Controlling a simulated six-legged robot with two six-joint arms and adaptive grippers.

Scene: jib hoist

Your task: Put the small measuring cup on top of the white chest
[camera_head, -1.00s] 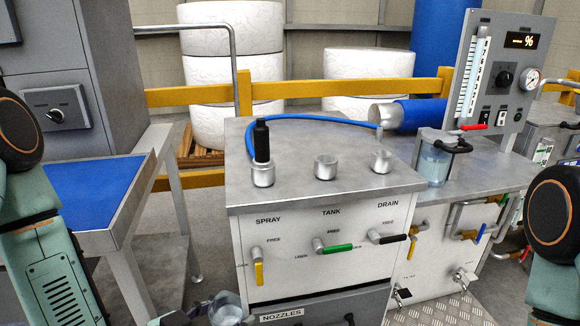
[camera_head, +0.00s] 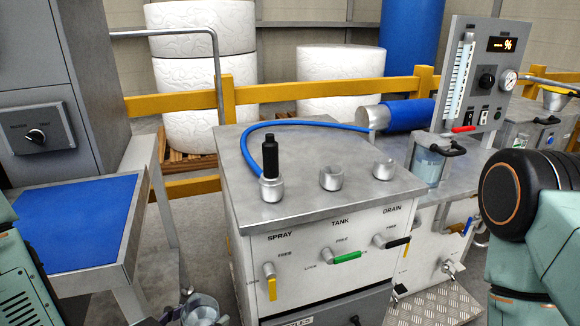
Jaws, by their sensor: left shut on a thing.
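A small clear measuring cup (camera_head: 200,308) shows at the bottom edge, partly cut off by the frame. My left gripper (camera_head: 186,312) is shut on it, and only its tip shows beside the cup. The cup is low, in front of and left of a white-fronted chest (camera_head: 318,268) with a grey metal top (camera_head: 318,208). This is the only white chest-like unit I see clearly; I cannot tell if it is the one named. My right arm comes in at the right, but its gripper is out of view.
The grey top carries a black nozzle (camera_head: 271,157) in a metal holder, two empty metal holders (camera_head: 332,177) and a blue hose (camera_head: 262,128). Its front part is bare. Levers stick out of the front. A blue-topped table (camera_head: 75,225) stands left; a gauge panel (camera_head: 485,75) stands right.

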